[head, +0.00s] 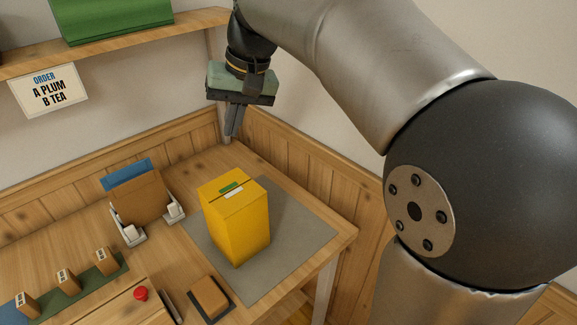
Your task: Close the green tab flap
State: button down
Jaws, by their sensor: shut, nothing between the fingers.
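A tall yellow box (237,230) stands upright on a grey mat (300,240) on the wooden table. On its top face are a small green tab (229,187), a dark line and a white label (234,193). The top looks nearly flat; I cannot tell whether the green tab flap is fully down or slightly raised. My gripper (234,120) points downward above and behind the box, apart from it. Its fingers are together and empty.
A holder (127,235) with brown and blue cards stands left of the box. A brown block on a dark pad (209,297), a red button (141,294) and several small labelled blocks (67,281) lie in front. A wooden shelf (120,40) and panelled walls bound the back.

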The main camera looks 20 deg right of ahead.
jog(key=s+d+f+m+t+y+b, duration=0.3)
jog(key=s+d+m+t+y+b, duration=0.15)
jog(key=s+d+m+b, duration=0.4)
jog(key=s+f+n+g+h+p, duration=0.5)
jog(key=s+f+n+h+p, duration=0.2)
jog(key=s+f+p, duration=0.5)
notch_tip(320, 180, down, 3)
jog(key=shift+s+f+n+g+p, duration=0.15)
jog(key=shift+n+g+p, duration=0.2)
jog(key=shift+n+p, duration=0.5)
jog(key=shift+h, duration=0.25)
